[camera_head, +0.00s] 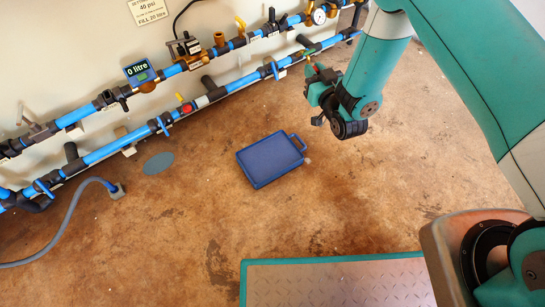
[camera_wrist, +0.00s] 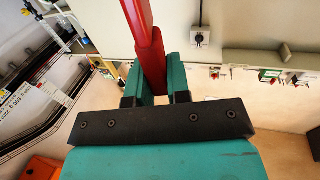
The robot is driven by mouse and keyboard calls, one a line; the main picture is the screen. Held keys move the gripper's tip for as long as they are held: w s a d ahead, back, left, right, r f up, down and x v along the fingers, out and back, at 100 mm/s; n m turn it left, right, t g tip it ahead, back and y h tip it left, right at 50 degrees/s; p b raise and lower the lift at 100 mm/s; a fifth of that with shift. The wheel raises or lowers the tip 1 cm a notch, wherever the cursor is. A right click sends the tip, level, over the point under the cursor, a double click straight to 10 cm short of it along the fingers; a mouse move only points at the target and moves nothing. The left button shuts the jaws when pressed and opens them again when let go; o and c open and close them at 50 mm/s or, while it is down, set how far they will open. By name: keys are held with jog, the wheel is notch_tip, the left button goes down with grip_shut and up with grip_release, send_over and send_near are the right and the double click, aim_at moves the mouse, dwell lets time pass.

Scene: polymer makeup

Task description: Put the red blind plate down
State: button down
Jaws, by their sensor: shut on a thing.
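My gripper (camera_head: 318,88) is in front of the pipes on the wall, at the upper right of the head view. In the wrist view its two green fingers (camera_wrist: 154,78) are shut on a long red piece, the red blind plate (camera_wrist: 149,48). The plate sticks out beyond the fingers towards the top of the picture, and its far end is cut off by the frame edge. In the head view my gripper and arm hide most or all of the plate, and I cannot make it out clearly there.
Blue pipes (camera_head: 105,152) with valves and a "0 litre" meter (camera_head: 140,71) run along the wall. A blue case (camera_head: 270,158) lies on the brown floor. A grey hose (camera_head: 62,232) lies at the left. A metal platform (camera_head: 340,284) is at the bottom. The floor around the case is mostly clear.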

jog(key=s+a+f+n+g+y+b, duration=0.25)
jog(key=s+a+f, duration=0.25)
jog(key=a+f, duration=0.6)
jog(key=shift+t+y, duration=0.45)
jog(key=f+b, duration=0.4)
jog(key=f, duration=0.2)
jog(key=f+b, duration=0.3)
jog(key=f, duration=0.4)
jog(key=f+b, duration=0.4)
jog(key=f, duration=0.2)
jog(key=shift+w+d+f+b, duration=0.2)
jog(key=shift+d+f+b, duration=0.05)
jog(key=shift+b, duration=0.1)
jog(key=shift+r, duration=0.15)
jog(key=shift+f, duration=0.2)
jog(key=c, duration=1.1)
grip_release()
